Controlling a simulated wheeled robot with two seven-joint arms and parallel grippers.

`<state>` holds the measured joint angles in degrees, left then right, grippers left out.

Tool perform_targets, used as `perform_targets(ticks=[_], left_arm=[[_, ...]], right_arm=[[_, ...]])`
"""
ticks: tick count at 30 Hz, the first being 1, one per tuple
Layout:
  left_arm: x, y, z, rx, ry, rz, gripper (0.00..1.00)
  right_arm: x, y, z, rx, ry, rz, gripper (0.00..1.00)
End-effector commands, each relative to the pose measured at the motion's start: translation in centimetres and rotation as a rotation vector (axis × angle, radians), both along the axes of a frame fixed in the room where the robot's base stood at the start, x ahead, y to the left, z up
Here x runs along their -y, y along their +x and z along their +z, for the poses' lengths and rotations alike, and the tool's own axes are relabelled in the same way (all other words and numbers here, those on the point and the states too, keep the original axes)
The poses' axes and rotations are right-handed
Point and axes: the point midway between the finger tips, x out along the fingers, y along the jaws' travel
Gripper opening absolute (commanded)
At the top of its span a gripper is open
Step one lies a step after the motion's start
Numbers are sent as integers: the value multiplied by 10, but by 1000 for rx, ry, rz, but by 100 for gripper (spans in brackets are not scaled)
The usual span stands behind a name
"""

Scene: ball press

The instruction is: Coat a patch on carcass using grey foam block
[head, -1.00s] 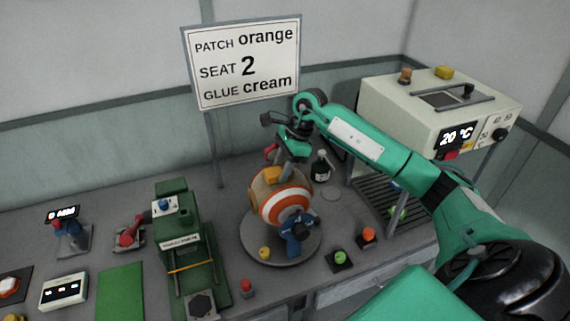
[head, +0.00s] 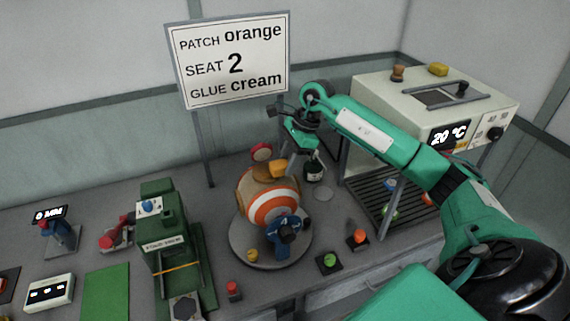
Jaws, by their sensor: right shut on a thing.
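The carcass (head: 254,190) is a ball with orange and white bands and a brownish top, on a round grey turntable (head: 240,250). My right gripper (head: 287,166) is above its upper right side, pointing down. It is shut on a small orange-yellow block (head: 277,169) at its fingertips, close over the top of the ball. I cannot tell whether the block touches the ball. I cannot make out a grey foam block; the grey at the fingertips looks like the fingers. My left gripper is not in view.
A blue tool (head: 284,231) is at the ball's front right. A green press (head: 165,240) is at left, an oven (head: 400,100) at right. Green (head: 329,261) and orange (head: 358,237) pieces sit in front. A sign (head: 230,62) stands behind.

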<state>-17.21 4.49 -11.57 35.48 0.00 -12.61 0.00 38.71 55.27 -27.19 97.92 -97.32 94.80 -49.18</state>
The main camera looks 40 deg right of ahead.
Motion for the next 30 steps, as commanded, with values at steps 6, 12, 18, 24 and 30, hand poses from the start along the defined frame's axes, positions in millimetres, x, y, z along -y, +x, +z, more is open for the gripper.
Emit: perform_targets(ticks=[6, 12, 18, 24, 30], left_arm=[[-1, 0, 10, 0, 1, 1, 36], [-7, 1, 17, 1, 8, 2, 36], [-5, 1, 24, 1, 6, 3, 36], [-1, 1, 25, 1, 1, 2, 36], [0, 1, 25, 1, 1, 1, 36]], right_arm=[[4, -2, 30, 5, 0, -5, 17], [7, -5, 48, 6, 0, -10, 17], [10, -8, 65, 6, -1, -13, 17], [11, -10, 72, 5, 1, -15, 17], [11, -10, 72, 5, 1, -16, 17]])
